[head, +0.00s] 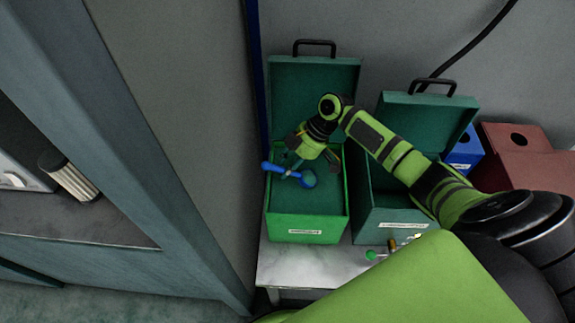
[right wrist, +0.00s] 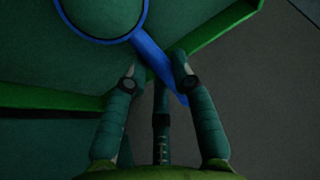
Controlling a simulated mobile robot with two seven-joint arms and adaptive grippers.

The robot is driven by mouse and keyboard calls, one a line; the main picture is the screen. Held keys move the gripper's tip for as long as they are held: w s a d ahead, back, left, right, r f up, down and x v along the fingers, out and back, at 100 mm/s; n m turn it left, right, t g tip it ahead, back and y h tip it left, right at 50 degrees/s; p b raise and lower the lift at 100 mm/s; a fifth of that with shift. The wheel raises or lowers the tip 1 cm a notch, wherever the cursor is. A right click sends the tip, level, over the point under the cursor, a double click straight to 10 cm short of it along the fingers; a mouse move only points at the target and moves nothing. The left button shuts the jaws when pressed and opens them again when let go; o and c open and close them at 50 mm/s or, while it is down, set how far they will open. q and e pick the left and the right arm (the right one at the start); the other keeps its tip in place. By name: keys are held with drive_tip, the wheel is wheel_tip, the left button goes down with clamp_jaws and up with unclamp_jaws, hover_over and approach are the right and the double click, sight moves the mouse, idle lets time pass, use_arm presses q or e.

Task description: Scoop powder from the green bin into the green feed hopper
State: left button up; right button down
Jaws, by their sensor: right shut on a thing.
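The green bin (head: 309,222) stands open on a light table, its lid tilted up at the back. A flat dark-green surface shows inside; it looks like powder. My right gripper (head: 291,165) is over the bin opening, shut on the handle of a blue scoop (head: 308,179). In the right wrist view the scoop's handle (right wrist: 154,62) passes between the fingertips (right wrist: 157,77). Its round bowl shows dark green inside, at the top edge; I cannot tell whether that is powder or shading. No feed hopper can be made out. My left gripper is not in view.
A second, teal bin (head: 378,222) stands open to the right. Beyond it are a blue box (head: 465,150) and a red-brown box (head: 520,160). A small green-ended item (head: 371,255) lies at the table (head: 300,262). A grey wall panel (head: 190,120) is close on the left.

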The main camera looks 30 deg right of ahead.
drive_tip(key=shift+r, duration=0.1)
wheel_tip(320, 180, up, 7)
drive_tip(key=p, duration=0.6)
idle(0.3)
